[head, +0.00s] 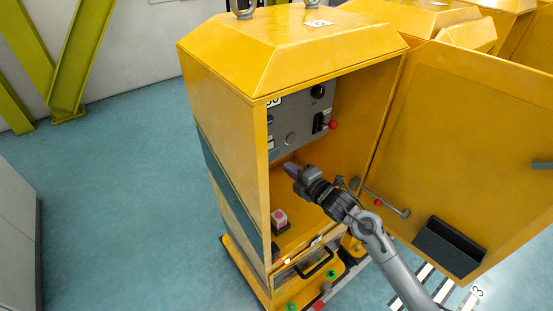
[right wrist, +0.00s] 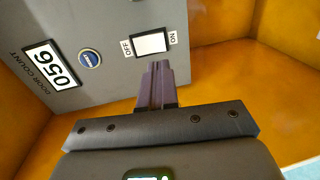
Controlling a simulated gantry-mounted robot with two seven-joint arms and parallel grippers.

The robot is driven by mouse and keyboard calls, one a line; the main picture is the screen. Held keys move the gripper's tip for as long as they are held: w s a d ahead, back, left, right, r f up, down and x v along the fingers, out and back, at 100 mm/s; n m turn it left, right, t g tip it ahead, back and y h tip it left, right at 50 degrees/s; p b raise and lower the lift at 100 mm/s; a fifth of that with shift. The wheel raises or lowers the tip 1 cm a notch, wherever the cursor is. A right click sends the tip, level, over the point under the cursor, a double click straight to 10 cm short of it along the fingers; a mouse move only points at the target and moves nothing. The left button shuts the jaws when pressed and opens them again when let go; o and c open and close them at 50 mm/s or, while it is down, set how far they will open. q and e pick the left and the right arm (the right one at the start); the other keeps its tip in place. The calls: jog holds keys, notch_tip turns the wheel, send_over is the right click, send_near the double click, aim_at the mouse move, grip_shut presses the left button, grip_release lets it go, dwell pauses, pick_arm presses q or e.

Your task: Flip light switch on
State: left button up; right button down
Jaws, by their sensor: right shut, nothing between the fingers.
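The light switch (right wrist: 150,44) is a white rectangular rocker on a grey panel (right wrist: 105,25) inside the yellow cabinet (head: 205,110). In the right wrist view, an OFF label is at its left and an ON label at its right. I cannot tell which way it is tipped. My right gripper (right wrist: 157,68) is shut and empty, its purple-grey fingertips just below the switch in that view. Whether they touch it is unclear. In the head view the right gripper (head: 290,168) is inside the cabinet near the panel's lower edge. My left gripper is not in view.
The panel also has a door counter (right wrist: 52,66), a blue round button (right wrist: 89,58) and a red-knobbed lever (head: 332,124). The cabinet door (head: 470,130) stands open at the right. A pink-red button box (head: 279,217) sits on the cabinet floor.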

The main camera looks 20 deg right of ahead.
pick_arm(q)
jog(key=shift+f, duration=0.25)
pick_arm(e)
jog(key=x, duration=0.7)
jog(key=shift+w, duration=0.4)
pick_arm(q)
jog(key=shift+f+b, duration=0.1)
jog(key=shift+b, duration=0.2)
pick_arm(e)
jog(key=shift+a+f, duration=0.1)
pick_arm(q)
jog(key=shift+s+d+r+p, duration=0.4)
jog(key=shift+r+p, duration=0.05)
pick_arm(e)
jog(key=s+d+f, duration=0.2)
jog(key=s+d, duration=0.2)
jog(key=s, duration=0.9)
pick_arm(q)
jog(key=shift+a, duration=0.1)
pick_arm(e)
jog(key=shift+f, duration=0.2)
